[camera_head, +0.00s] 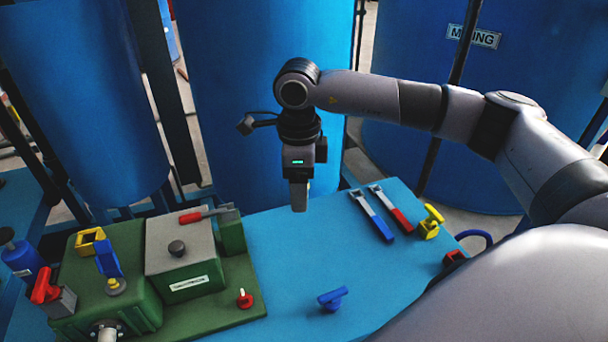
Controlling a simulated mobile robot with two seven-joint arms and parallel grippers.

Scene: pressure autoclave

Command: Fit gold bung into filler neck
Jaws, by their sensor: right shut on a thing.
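My right gripper (299,208) hangs fingers down above the blue bench, to the right of the green machine (135,300). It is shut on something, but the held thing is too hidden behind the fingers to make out. No gold bung shows clearly. A grey stub pipe (106,331) stands out at the machine's front edge, and a small yellow-topped fitting (116,285) sits on its green top. I cannot tell which part is the filler neck. My left gripper is not in view.
The bench (295,265) is clear under the gripper. A blue-handled tool (372,215), a red-handled tool (392,208) and a yellow valve handle (431,221) lie at the right. A blue valve handle (332,298) is in front. Large blue tanks (265,90) stand behind.

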